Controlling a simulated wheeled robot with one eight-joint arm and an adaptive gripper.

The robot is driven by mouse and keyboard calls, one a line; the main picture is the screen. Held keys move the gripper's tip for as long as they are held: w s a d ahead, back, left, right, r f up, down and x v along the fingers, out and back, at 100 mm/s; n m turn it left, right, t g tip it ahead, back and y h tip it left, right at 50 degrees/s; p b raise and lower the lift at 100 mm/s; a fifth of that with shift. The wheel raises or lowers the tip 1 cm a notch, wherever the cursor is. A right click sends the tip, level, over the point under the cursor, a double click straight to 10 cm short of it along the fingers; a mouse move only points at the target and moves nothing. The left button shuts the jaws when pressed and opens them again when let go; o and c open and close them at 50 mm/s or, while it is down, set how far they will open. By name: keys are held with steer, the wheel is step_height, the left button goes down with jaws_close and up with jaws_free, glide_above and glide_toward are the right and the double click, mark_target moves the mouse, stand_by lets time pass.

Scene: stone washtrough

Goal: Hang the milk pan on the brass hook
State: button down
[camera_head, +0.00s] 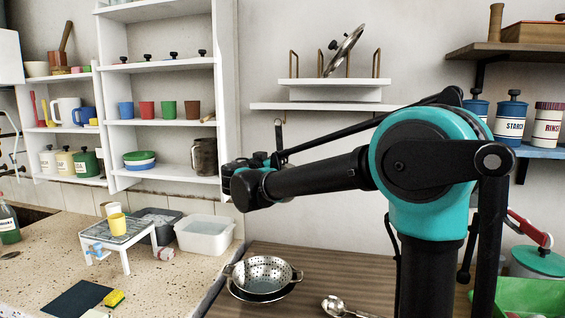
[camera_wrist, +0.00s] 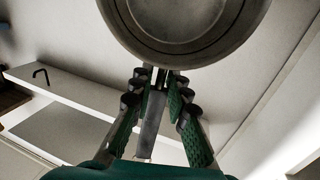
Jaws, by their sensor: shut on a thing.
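The milk pan (camera_wrist: 185,28) shows in the wrist view as a round grey metal bottom with a dark rim, cut off by the top edge. My gripper (camera_wrist: 160,84) is shut on the pan's handle (camera_wrist: 151,122), which runs back between the green fingers. In the head view the pan is not clearly visible; my arm hides that area. A small dark hook-like shape (camera_head: 279,135) hangs below the wall shelf, just above my wrist. I cannot tell whether it is the brass hook. A dark bent hook (camera_wrist: 40,74) also shows at left in the wrist view, apart from the pan.
A white wall shelf (camera_head: 325,107) holds a plate rack with a tilted lid (camera_head: 344,50). White shelving with mugs (camera_head: 192,109) stands left of my arm. Jars (camera_head: 511,119) stand at right.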

steer(key=w+d+f, duration=0.1)
steer(key=w+d, duration=0.1)
steer(key=w, duration=0.7)
steer(key=shift+w+f, duration=0.3)
stand_by(1.1)
stand_by(0.6)
steer(key=c, duration=0.8)
jaws_free()
steer(key=shift+s+a, duration=0.1)
